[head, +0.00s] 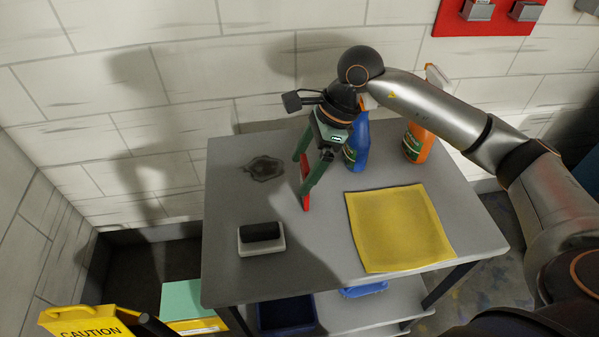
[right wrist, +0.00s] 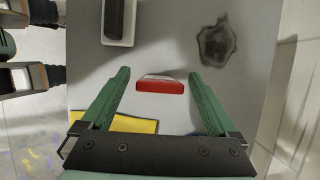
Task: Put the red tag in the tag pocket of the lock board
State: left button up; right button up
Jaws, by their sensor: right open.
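The red tag (head: 305,194) stands at the left-middle of the grey table. It also shows in the right wrist view (right wrist: 160,87), between the fingertips with a gap on each side. My right gripper (head: 306,174) points down over the table with its green fingers open around the tag. In the right wrist view, my right gripper (right wrist: 160,82) holds nothing. The red lock board (head: 487,17) is on the wall at the upper right, cut by the picture's edge, with grey metal holders on it. My left gripper is not in view.
The grey table (head: 310,268) carries a black-and-white eraser (head: 262,239), a dark stain (head: 263,168), a yellow cloth (head: 400,228), a blue bottle (head: 358,148) and an orange bottle (head: 418,142). The bottles stand behind and right of the gripper. A yellow caution sign (head: 85,322) is at lower left.

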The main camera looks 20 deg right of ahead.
jog(key=w+v, duration=0.1)
jog(key=v, duration=0.7)
jog(key=shift+s+r, duration=0.2)
jog(key=shift+s, duration=0.3)
jog(key=shift+o, duration=0.5)
jog(key=shift+d+r, duration=0.2)
jog(key=shift+r, duration=0.1)
jog(key=w+a+g+h+p, duration=0.2)
jog(key=a+h+p, duration=0.3)
jog(key=a+h, duration=0.3)
jog(key=shift+h, duration=0.4)
jog(key=x, duration=0.5)
jog(key=p+x, duration=0.1)
jog(key=x, duration=0.2)
jog(key=shift+s+d+r, duration=0.15)
jog(key=shift+d, duration=0.25)
jog(key=p+x, duration=0.1)
jog(key=x, duration=0.3)
jog(key=shift+s+d, duration=0.25)
jog(key=shift+d+f, duration=0.1)
jog(key=shift+f, duration=0.35)
